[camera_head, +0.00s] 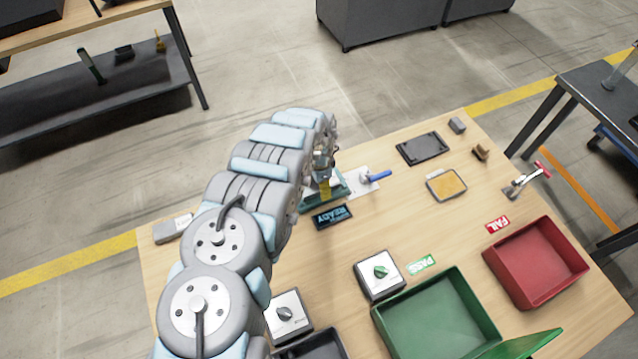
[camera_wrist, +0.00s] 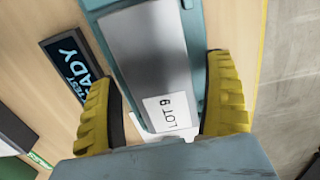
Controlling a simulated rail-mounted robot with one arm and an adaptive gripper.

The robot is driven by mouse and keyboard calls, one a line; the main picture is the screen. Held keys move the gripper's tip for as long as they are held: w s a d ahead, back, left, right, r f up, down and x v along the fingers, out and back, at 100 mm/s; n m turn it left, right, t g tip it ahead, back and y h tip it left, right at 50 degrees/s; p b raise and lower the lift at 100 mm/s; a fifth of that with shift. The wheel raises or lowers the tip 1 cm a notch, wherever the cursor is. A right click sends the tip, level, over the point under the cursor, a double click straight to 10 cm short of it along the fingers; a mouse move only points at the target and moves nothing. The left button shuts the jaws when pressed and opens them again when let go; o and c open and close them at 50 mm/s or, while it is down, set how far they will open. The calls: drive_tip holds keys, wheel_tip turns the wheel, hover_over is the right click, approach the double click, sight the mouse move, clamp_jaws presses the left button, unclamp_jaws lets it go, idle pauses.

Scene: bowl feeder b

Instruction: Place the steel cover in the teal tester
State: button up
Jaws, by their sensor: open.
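The teal tester (camera_head: 330,199) stands on the wooden table, partly hidden by my arm in the head view. In the wrist view its teal frame (camera_wrist: 218,28) borders a flat grey steel cover (camera_wrist: 155,55) with a white "LOT 9" label. The cover appears to lie in the tester; how fully it is seated I cannot tell. My gripper (camera_wrist: 163,75) is open, its yellow fingers on either side of the cover's labelled end. In the head view my gripper (camera_head: 325,178) is right at the tester. Finger contact with the cover cannot be made out.
A dark "TEST READY" display (camera_head: 332,217) stands in front of the tester, and a blue-handled lever (camera_head: 376,177) to its right. A grey labelled block (camera_head: 172,228) lies at the table's left. Green (camera_head: 400,335) and red (camera_head: 538,262) bins stand at the right front.

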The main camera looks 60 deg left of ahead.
wheel_tip(320, 180, up, 12)
drive_tip(key=p, duration=0.3)
idle(0.3)
idle(0.5)
